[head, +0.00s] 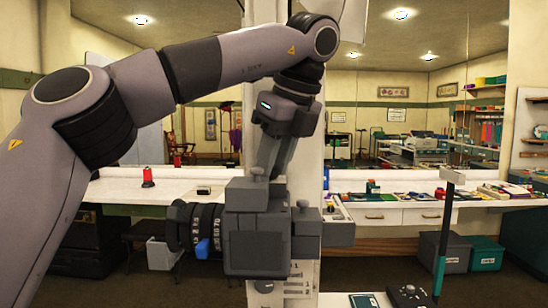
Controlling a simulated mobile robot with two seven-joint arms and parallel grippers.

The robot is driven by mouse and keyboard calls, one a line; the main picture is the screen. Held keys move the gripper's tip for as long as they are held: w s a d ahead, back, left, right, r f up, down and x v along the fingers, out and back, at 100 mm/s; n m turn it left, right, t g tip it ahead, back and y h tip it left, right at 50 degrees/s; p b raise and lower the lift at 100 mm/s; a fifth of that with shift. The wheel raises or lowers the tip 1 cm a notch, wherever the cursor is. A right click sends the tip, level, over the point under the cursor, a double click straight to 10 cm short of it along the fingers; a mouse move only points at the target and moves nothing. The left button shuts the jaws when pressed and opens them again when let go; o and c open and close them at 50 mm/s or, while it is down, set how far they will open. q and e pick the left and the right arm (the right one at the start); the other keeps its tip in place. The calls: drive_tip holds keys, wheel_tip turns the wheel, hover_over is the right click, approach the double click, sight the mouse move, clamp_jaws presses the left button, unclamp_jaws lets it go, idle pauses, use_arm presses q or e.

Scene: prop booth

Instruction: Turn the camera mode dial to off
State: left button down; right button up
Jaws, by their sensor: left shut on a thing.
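The camera (258,240) is a large dark grey boxy body in the middle of the head view, with a ribbed black lens (196,226) facing left and a blue tab (203,248) under it. Small knobs stand on its top. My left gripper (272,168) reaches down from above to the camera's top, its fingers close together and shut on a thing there. The fingertips go behind the raised top block, so the mode dial in their grasp and its setting are hidden. My right gripper is not in view.
A white post (310,150) stands behind the camera. A long counter (385,200) at the back holds a red spool (148,177) and many small items. A green and grey upright piece (443,235) stands at the right, near a black controller (407,296).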

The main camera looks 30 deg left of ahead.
use_arm(q)
drive_tip(key=c, duration=0.9)
unclamp_jaws()
drive_tip(key=shift+w+f, duration=0.1)
drive_tip(key=shift+w, duration=0.05)
